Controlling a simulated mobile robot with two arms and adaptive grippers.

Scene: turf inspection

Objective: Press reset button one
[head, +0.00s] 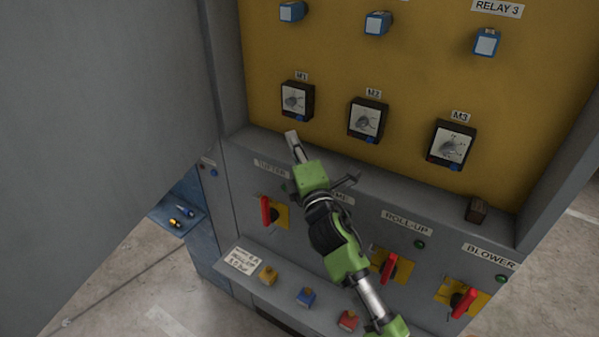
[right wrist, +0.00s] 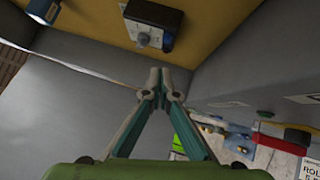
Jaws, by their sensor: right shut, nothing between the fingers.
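The M1 unit (head: 296,101) is a black box with a pale face on the yellow back panel, under an M1 label. A small blue button (head: 301,117) shows at its lower edge. My right gripper (head: 291,136) is shut and empty, its tip just below the M1 unit and apparently apart from it. In the right wrist view, the shut fingertips (right wrist: 157,76) point toward a dark box (right wrist: 154,25) with a grey knob on the yellow panel, with a visible gap. My left gripper is not in view.
The M2 unit (head: 368,120) and M3 unit (head: 452,145) are to the right. Blue relays (head: 377,23) are above. Below are red switch handles (head: 266,212) and several coloured buttons (head: 268,275). A grey cabinet side wall (head: 100,120) stands close on the left.

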